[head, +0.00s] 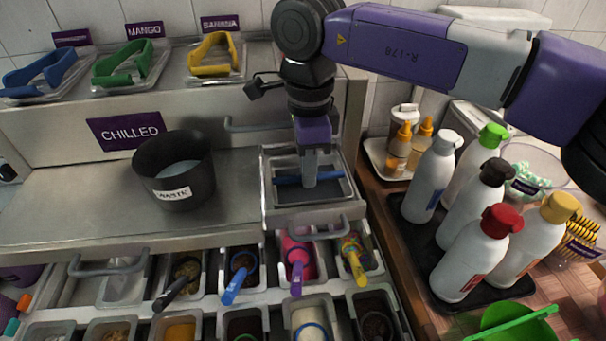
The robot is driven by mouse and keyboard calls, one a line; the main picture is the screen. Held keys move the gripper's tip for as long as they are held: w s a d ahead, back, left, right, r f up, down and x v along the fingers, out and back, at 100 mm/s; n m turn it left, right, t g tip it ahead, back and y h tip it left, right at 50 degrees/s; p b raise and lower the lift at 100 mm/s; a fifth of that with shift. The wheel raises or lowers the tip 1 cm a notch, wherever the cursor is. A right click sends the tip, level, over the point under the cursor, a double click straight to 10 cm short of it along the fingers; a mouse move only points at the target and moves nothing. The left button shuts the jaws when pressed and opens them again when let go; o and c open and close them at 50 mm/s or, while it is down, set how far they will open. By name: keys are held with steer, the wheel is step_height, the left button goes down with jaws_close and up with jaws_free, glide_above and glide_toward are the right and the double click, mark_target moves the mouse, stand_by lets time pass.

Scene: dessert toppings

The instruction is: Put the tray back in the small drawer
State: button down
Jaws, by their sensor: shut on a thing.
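The small drawer (315,219) is pulled out from the steel counter unit, in the middle of the head view. A steel tray (328,200) sits in or just over its opening; I cannot tell whether it rests on the bottom. A blue bar (288,181) crosses the tray like a handle. My gripper (309,182) points straight down from above and is shut on this bar at its middle. The fingers hide part of the bar and of the tray behind them.
A black waste pot (175,167) stands on the counter to the left. Below are open topping bins with coloured scoops (240,276). Several bottles (475,250) crowd a black tray on the right. Trays with coloured tongs (213,55) sit on the upper shelf.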

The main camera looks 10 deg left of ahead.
steer(key=shift+f, duration=0.1)
steer(key=c, duration=1.5)
jaws_free()
steer(key=shift+o, duration=0.2)
step_height(320, 180, up, 12)
steer(key=b, duration=0.1)
